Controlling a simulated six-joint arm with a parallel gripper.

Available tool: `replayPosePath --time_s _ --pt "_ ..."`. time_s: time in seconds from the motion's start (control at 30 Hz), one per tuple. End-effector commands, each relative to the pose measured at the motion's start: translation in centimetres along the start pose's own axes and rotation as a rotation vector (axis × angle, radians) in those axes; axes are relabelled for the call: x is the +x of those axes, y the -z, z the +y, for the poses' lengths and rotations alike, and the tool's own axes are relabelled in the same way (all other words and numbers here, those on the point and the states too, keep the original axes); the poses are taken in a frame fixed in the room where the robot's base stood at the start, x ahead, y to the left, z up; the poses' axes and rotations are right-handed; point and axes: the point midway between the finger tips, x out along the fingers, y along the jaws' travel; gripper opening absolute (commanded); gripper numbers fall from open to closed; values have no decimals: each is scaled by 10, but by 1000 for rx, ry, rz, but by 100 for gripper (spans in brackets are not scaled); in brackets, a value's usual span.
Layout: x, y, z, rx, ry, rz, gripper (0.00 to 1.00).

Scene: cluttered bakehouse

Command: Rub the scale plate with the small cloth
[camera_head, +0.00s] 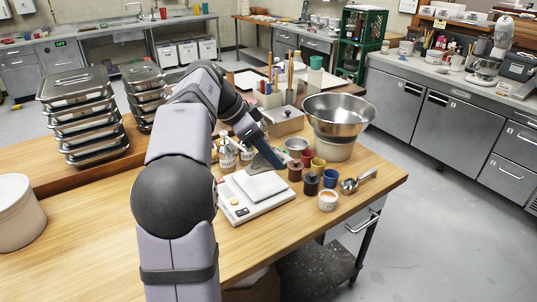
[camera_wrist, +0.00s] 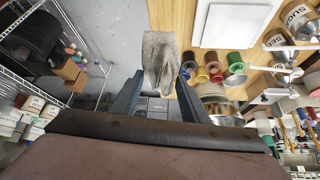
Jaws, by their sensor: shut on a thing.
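The small cloth (camera_wrist: 162,62) is grey and crumpled, and it sticks out beyond my fingertips in the wrist view. My gripper (camera_wrist: 160,90) is shut on it; the blue-grey fingers show on either side. In the head view my gripper (camera_head: 272,158) is just behind the scale, tilted down, and the cloth there is small and hard to make out. The scale plate (camera_head: 262,187) is a pale square on top of the white scale (camera_head: 245,208). In the wrist view the plate (camera_wrist: 236,25) lies to the right of the cloth, apart from it in the picture.
Small coloured cups, including a red cup (camera_head: 308,157) and a blue cup (camera_head: 331,177), crowd the scale's right side. A steel bowl (camera_head: 338,113) stands behind them. Jars (camera_head: 227,158) stand behind the scale. The table front left is clear near a white tub (camera_head: 17,212).

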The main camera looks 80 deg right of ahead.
Motion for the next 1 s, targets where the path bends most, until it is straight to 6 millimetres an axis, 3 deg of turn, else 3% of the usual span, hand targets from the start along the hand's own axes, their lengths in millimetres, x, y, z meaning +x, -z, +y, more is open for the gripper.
replayPosePath --time_s 0.03,0.1,0.37,0.47,0.57,0.77,0.87,1.0 --pt "0 0 0 0 0 0 39" --pt "0 0 0 0 0 1 23" --pt "0 4 2 5 -5 0 23" --pt "12 0 2 10 -12 -1 23" --pt "32 -7 2 15 -20 -1 23" --pt "102 -37 -6 35 -38 -4 23" --pt "135 -55 -24 22 -25 -3 23" --pt "172 -75 -66 -88 52 -2 23"
